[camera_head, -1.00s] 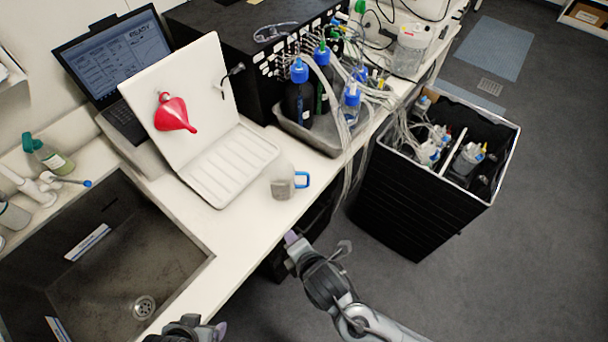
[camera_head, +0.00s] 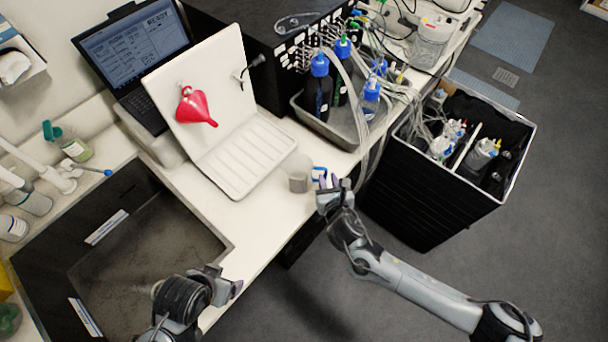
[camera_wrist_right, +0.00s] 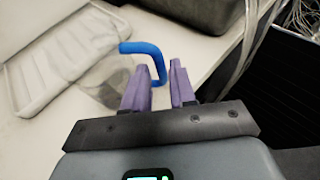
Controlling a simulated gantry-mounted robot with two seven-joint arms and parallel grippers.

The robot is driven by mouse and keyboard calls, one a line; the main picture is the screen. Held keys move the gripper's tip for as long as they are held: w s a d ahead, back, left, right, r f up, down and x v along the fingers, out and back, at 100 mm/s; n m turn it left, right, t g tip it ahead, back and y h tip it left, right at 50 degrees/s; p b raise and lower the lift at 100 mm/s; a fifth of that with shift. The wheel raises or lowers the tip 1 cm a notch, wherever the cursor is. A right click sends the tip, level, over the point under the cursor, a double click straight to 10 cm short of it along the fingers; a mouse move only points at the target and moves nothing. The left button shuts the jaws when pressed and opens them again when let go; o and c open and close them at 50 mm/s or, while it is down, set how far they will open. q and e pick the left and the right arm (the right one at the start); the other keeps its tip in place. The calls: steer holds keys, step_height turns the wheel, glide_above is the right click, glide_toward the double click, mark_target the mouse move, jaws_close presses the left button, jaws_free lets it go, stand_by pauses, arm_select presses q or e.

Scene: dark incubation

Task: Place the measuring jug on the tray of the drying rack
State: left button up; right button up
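The measuring jug (camera_head: 298,184), clear grey with a blue handle, stands on the white bench just right of the drying rack's tray. The drying rack is a white upright panel (camera_head: 215,75) with a ribbed white tray (camera_head: 243,160) at its foot; the tray is empty. My right gripper (camera_head: 328,181) is at the jug's handle. In the right wrist view its purple fingers (camera_wrist_right: 160,84) are apart, with the lower end of the blue handle (camera_wrist_right: 150,50) between them. My left gripper (camera_head: 230,285) is over the sink's front edge, away from the jug; its opening is unclear.
A red funnel (camera_head: 196,106) hangs on the panel. A grey tray (camera_head: 335,130) with blue-capped bottles stands behind the jug, with tubes running to a black bin (camera_head: 430,200) at the right. A laptop (camera_head: 135,50) is at the back left. The sink (camera_head: 150,250) is at the left.

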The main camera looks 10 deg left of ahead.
mark_target(326, 175)
arm_select(q)
steer(key=shift+a+f+b, duration=0.15)
steer(key=shift+f+b, duration=1.9)
arm_select(e)
steer(key=shift+x, duration=2.25)
arm_select(q)
steer(key=shift+f+b, duration=0.3)
arm_select(e)
steer(key=shift+w+a+f, duration=0.15)
steer(key=shift+w, duration=0.25)
arm_select(q)
steer(key=shift+r, duration=0.1)
arm_select(e)
jaws_close()
